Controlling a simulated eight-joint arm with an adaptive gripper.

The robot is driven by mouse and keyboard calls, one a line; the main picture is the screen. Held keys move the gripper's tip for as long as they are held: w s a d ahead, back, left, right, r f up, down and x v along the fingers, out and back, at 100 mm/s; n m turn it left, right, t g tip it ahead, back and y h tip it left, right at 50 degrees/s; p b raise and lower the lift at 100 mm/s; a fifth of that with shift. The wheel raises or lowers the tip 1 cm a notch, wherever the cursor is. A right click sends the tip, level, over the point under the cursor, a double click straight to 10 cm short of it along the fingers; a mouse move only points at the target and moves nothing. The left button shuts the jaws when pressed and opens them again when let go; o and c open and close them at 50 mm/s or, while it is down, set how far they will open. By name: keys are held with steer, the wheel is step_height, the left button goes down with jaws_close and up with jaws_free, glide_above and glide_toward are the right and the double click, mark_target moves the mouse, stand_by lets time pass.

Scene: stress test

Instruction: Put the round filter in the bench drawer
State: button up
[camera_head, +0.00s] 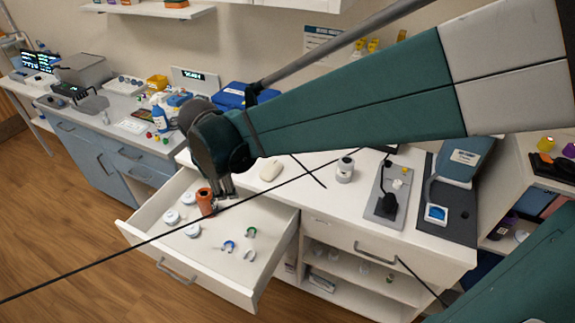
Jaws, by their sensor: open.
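The bench drawer (262,278) is pulled out from the white bench, and its inside shows from above. Several small round white discs lie in it, among them one at the left (172,216) and one nearer the front (192,231). I cannot tell for sure which thing is the round filter. An orange-brown cylinder (205,203) stands upright at the drawer's back left. My gripper (223,193) points down over the back of the drawer, just right of the cylinder. It is open; whether it touches the cylinder is unclear.
A blue-and-white ring (228,246), a green piece (251,232) and a white clip (249,255) lie in the drawer. On the bench top are a pale rounded object (270,171), a grey-white cylinder (345,170) and a grey stand (385,207). The drawer's front middle has free room.

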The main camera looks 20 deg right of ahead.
steer(key=s+d+r+m+t, duration=0.1)
steer(key=s+d+r+m, duration=0.2)
steer(key=s+d+m, duration=0.5)
steer(key=s+d+r+m+t+y, duration=0.1)
steer(key=s+d+r+m+t, duration=0.1)
steer(key=s+d+m, duration=0.6)
steer(key=s+d+r, duration=0.1)
steer(key=s, duration=0.2)
steer(key=shift+s+d, duration=0.15)
steer(key=shift+d, duration=0.15)
